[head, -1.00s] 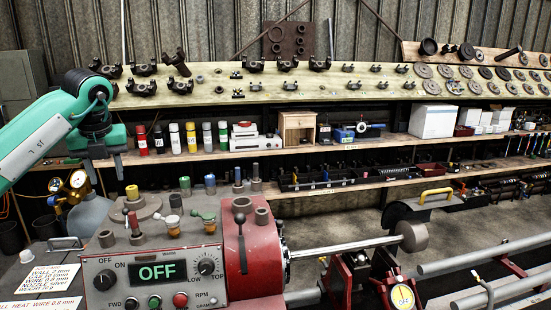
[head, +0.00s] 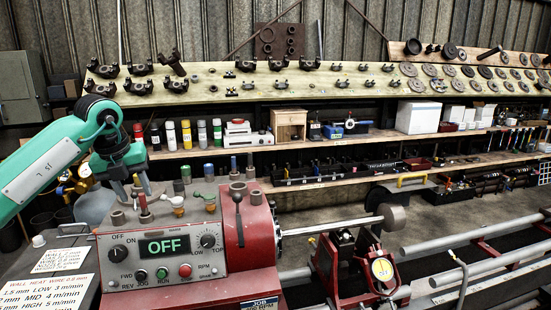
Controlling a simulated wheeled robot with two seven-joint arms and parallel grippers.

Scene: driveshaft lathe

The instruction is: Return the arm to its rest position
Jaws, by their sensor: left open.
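My left arm comes in from the left, green with a pale grey panel. Its gripper (head: 133,189) points down, with its two dark fingers apart and nothing seen between them. In the picture it overlaps the tool holders behind the lathe's control panel (head: 160,256). I cannot tell whether it touches any of them. My right gripper is not in view.
Coloured bottles (head: 186,134) and a small wooden cabinet (head: 290,125) stand on the back shelf. Metal yokes and discs line the sloped board (head: 300,82). Printed white cards (head: 45,292) lie at lower left. Floor shows free beyond the shaft.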

